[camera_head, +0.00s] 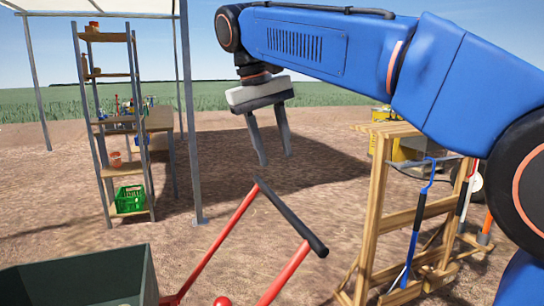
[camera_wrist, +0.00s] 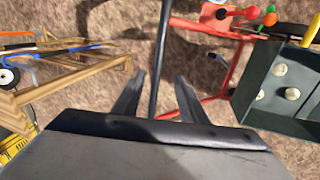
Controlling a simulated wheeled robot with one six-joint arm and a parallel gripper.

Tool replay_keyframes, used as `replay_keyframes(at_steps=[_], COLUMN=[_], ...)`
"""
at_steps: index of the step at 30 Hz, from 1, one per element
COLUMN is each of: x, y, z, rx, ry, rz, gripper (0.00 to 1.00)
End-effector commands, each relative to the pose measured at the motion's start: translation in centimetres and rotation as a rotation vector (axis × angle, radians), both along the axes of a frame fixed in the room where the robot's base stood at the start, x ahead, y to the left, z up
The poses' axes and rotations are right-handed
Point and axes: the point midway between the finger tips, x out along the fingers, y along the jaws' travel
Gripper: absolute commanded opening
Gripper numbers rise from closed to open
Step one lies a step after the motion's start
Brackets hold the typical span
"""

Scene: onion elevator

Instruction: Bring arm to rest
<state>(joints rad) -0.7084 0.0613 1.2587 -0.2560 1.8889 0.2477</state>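My gripper (camera_head: 275,158) hangs from my raised blue arm (camera_head: 310,42) in the middle of the head view, fingers pointing down. The two fingers are apart with nothing held between them. In the wrist view the gripper (camera_wrist: 160,78) also shows its fingers spread. A black handle bar (camera_head: 291,217) on a red frame (camera_head: 222,243) lies below the fingertips in the head view, apart from them. In the wrist view the bar (camera_wrist: 160,50) appears between the fingers, farther down.
A dark green bin (camera_head: 85,278) is at lower left; the wrist view shows pale round onions (camera_wrist: 292,94) in it. A wooden rack (camera_head: 372,215) with tools stands right. A shelf (camera_head: 103,150) with a green crate (camera_head: 130,198) stands left. Open dirt ground lies between.

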Motion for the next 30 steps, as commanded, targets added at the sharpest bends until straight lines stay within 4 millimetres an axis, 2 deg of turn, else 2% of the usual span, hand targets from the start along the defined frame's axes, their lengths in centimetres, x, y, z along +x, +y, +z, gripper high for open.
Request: replay_keyframes(at_steps=[5, 9, 14, 21, 30], x=[-0.7, -2.0, -4.0, -8.1, -14.3], y=[-4.7, -9.2, -13.9, -20.0, -25.6], z=[-1.5, -3.9, -7.0, -12.6, -21.2], rx=[0.04, 0.083, 0.131, 0.198, 0.269], ry=[-0.018, -0.04, -0.073, -0.131, -0.222], rz=[-0.025, -0.048, -0.079, -0.133, -0.216], gripper=[0.38, 0.38, 0.38, 0.38, 0.38])
